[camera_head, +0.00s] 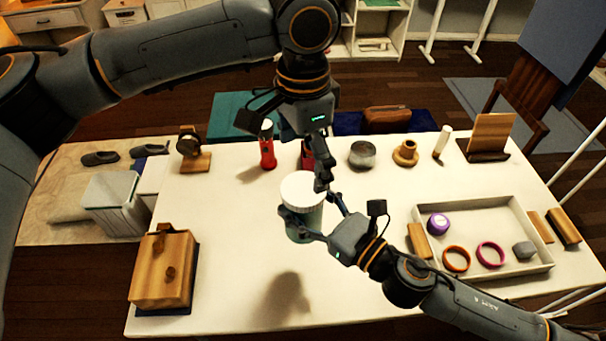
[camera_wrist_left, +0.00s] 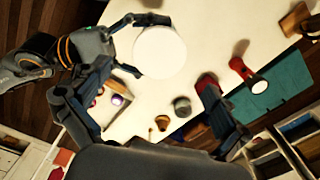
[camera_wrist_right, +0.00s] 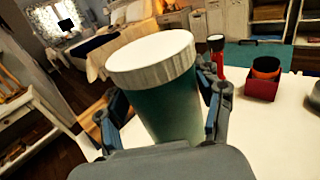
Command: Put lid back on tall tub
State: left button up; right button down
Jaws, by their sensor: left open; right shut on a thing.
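The tall tub (camera_head: 305,222) is teal-green, with a white ribbed lid (camera_head: 298,188) on its top. In the right wrist view, the lid (camera_wrist_right: 150,57) covers the mouth of the tub (camera_wrist_right: 172,112) with no clear gap. My right gripper (camera_head: 312,212) is shut around the tub's side, below the lid. A shadow on the table lies apart from the tub's base, so the tub seems raised. My left gripper (camera_head: 320,170) is open, beside and above the lid. In the left wrist view, the lid (camera_wrist_left: 160,52) lies just beyond its fingertips and looks untouched.
A tray (camera_head: 484,206) with rings is at right; a wooden box (camera_head: 163,270) is at left. The table's front middle is clear.

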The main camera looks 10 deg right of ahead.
pick_arm(q)
notch_tip(320, 180, up, 6)
dwell(0.8)
